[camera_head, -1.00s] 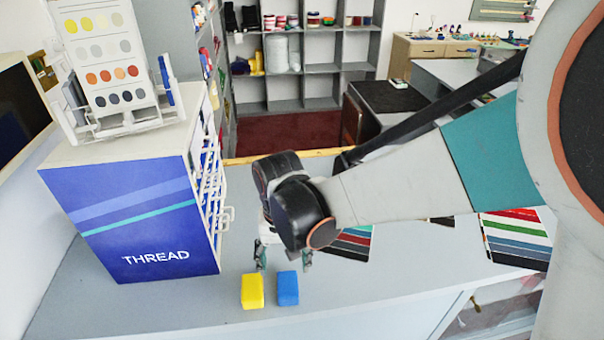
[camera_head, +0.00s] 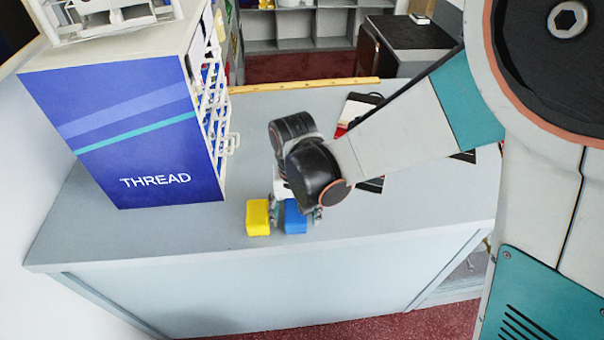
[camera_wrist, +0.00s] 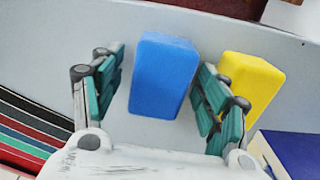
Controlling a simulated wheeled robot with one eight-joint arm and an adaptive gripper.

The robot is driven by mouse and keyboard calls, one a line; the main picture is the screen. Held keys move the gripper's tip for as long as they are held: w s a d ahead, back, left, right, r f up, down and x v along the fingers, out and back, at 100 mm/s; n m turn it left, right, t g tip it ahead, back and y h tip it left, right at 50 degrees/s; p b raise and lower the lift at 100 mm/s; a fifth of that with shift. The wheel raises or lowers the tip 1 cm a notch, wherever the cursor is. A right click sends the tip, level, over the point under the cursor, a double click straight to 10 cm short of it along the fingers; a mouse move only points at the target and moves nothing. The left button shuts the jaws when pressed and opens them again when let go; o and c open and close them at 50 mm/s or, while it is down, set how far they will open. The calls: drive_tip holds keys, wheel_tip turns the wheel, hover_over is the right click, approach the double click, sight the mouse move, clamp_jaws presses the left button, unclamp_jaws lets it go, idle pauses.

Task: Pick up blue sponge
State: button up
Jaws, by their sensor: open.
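The blue sponge (camera_head: 295,217) stands on the grey counter near its front edge, just right of the yellow sponge (camera_head: 257,218). My gripper (camera_head: 296,212) is down over the blue sponge in the head view, its fingers on either side. In the wrist view, my gripper (camera_wrist: 158,90) is open, with the blue sponge (camera_wrist: 163,75) between its teal-padded fingers. Small gaps seem to show beside the sponge. The right finger lies between the blue sponge and the yellow sponge (camera_wrist: 250,86).
A blue THREAD cabinet (camera_head: 125,140) stands left on the counter (camera_head: 400,208), with a white rack (camera_head: 95,18) on top. Striped swatch cards (camera_head: 358,108) lie behind my arm. A wooden strip (camera_head: 305,85) runs along the back edge. The counter front right is clear.

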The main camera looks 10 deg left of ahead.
drive_tip(key=shift+f, duration=0.1)
drive_tip(key=shift+c, duration=0.5)
drive_tip(key=c, duration=0.8)
drive_tip(key=shift+c, duration=0.2)
